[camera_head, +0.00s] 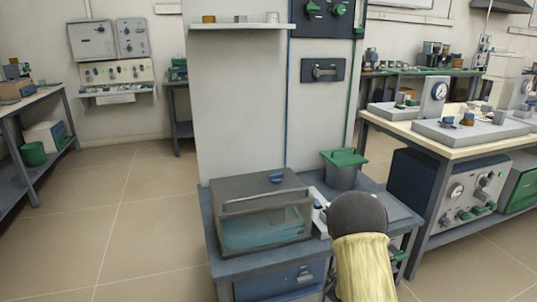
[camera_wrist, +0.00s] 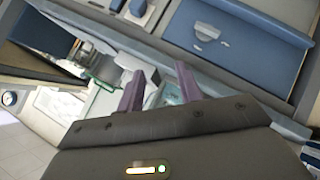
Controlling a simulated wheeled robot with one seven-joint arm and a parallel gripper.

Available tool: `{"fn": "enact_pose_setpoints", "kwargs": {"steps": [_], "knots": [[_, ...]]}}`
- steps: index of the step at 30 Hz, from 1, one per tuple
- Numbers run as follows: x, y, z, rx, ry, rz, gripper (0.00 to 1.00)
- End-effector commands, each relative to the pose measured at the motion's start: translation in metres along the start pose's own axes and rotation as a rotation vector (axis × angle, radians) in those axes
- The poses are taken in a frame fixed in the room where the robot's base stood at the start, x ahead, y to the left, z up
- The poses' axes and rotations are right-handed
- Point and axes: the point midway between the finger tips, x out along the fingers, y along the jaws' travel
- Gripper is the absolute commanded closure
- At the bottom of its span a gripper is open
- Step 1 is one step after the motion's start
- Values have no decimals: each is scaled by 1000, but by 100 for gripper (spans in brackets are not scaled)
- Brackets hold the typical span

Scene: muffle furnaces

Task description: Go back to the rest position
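My gripper (camera_wrist: 158,82) shows in the wrist view as two purple fingers standing apart, with nothing visible held between them. The view is tilted, and a blue-fronted drawer or cabinet (camera_wrist: 240,32) lies beyond the fingers. In the head view my arm, with a dark rounded joint and a yellowish sleeve, rises at the lower right in front of the grey-blue bench (camera_head: 228,254). The gripper's fingers cannot be made out there.
A grey tank with a clear front (camera_head: 265,228) and a green-lidded pot (camera_head: 342,172) stand on the bench close to my arm. A table with instruments (camera_head: 455,150) stands at the right. A shelf (camera_head: 240,26) hangs above. Open floor (camera_head: 140,215) lies to the left.

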Motion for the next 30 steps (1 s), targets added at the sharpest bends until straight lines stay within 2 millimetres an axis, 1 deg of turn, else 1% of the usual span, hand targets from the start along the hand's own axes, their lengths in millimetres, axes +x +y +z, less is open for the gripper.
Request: {"fn": "enact_pose_setpoints", "kwargs": {"steps": [1,5,7,11,18,21,24,30], "knots": [[-16,6,-8,48,-24,-19,65],[-55,9,-18,174,-106,-86,65],[-78,8,-22,240,-151,-122,65],[-123,5,-28,353,-239,-186,65],[-214,-10,-29,525,-409,-289,65],[-245,-17,-27,576,-472,-316,65],[-271,-23,-24,613,-525,-337,65],[-316,-33,-16,671,-619,-364,65]]}}
